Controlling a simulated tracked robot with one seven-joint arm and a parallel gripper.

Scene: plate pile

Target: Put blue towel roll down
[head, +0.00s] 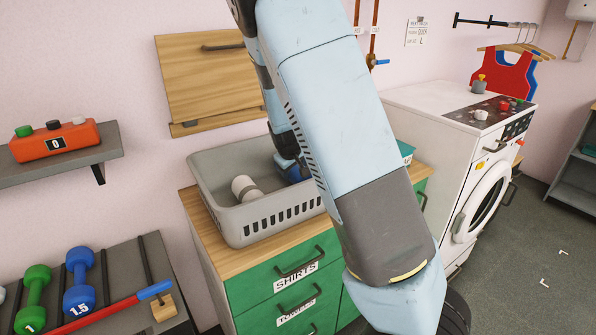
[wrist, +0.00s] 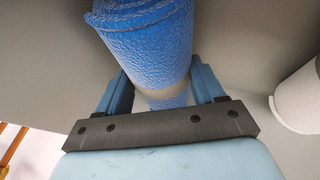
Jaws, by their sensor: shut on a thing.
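The blue towel roll (wrist: 150,45) fills the upper middle of the wrist view, with a pale band around it near my fingers. My gripper (wrist: 160,90) is shut on it, one blue finger on each side. In the head view the blue roll (head: 293,172) shows partly inside the grey basket, with my arm hiding much of it and of the gripper. Whether the roll touches the basket floor cannot be told.
The grey basket (head: 272,226) stands on a wooden-topped cabinet (head: 203,238) with green drawers. A white roll (head: 245,188) lies in the basket, left of the blue one; it also shows in the wrist view (wrist: 300,98). A white washing machine (head: 430,105) stands to the right.

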